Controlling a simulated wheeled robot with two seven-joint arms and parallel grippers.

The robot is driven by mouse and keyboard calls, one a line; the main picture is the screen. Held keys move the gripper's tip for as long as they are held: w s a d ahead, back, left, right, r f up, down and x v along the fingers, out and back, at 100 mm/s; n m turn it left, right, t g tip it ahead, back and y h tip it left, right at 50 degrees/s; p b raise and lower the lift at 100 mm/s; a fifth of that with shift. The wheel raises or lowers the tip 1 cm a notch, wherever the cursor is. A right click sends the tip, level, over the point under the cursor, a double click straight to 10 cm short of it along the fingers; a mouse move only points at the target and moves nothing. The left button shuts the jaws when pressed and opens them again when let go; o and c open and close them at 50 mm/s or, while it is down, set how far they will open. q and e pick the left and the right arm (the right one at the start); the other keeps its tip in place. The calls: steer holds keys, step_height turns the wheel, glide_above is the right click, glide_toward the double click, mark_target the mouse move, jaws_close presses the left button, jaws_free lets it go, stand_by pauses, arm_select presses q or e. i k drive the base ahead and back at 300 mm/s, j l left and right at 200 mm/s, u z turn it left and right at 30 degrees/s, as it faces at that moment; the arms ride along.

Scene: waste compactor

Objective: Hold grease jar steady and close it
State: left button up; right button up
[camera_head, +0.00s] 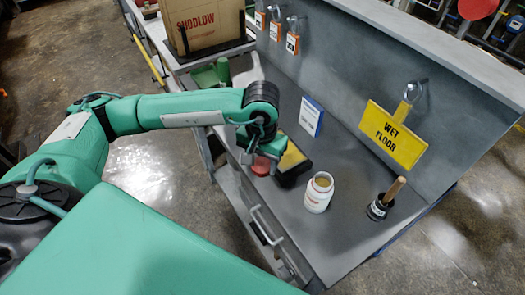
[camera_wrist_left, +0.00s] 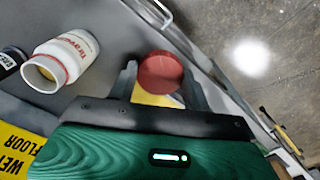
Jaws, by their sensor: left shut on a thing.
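The grease jar (camera_head: 318,194) is white with red print and stands upright and open on the grey counter, its mouth showing a yellowish inside. It also shows at the left of the left wrist view (camera_wrist_left: 70,62). The red round lid (camera_head: 261,167) is apart from the jar, to its left. My left gripper (camera_head: 258,155) is shut on the lid, which sits between the fingertips in the left wrist view (camera_wrist_left: 160,73). The fingers partly hide the lid in the head view. My right gripper is in neither view.
A black and yellow box-like item (camera_head: 294,163) lies beside the lid. A dark pot with a wooden handle (camera_head: 381,205) stands right of the jar. A yellow wet floor sign (camera_head: 394,135) hangs on the back panel. Counter (camera_head: 330,240) in front of the jar is clear.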

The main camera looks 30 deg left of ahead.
mark_target(319, 191)
steer(key=j+z, duration=0.35)
steer(key=j, duration=0.2)
steer(key=j+z, duration=0.35)
steer(key=j, duration=0.15)
steer(key=k+j+z, duration=0.3)
steer(key=j, duration=0.2)
steer(key=i+j, duration=0.05)
steer(key=i, duration=0.05)
